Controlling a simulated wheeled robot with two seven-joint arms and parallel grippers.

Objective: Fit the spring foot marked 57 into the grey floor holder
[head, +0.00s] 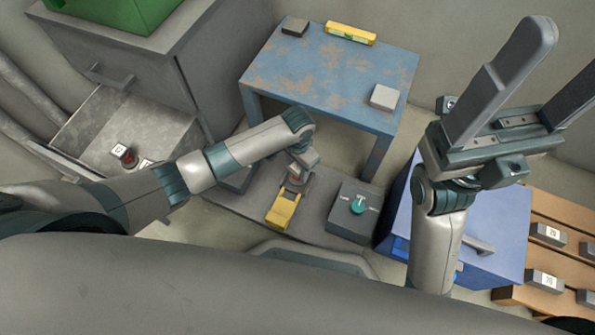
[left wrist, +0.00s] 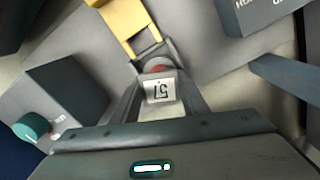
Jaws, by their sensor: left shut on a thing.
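The spring foot marked 57 (left wrist: 160,88) is a small pale block with a red part behind it, held between my left gripper's fingers (left wrist: 158,75) in the left wrist view. In the head view my left gripper (head: 297,175) points down over a dark grey floor plate (head: 235,206), at the back end of a yellow piece (head: 284,209). That piece also shows in the left wrist view (left wrist: 122,18), its notched end close to the foot. I cannot make out the grey holder's seat or whether the foot touches it. My right gripper (head: 566,62) is open and empty, raised at the right.
A grey box (head: 352,228) with a teal knob (head: 358,205) stands right of the yellow piece. A worn blue table (head: 330,75) stands behind. A blue cabinet (head: 500,225) and wooden rack (head: 560,212) are at right.

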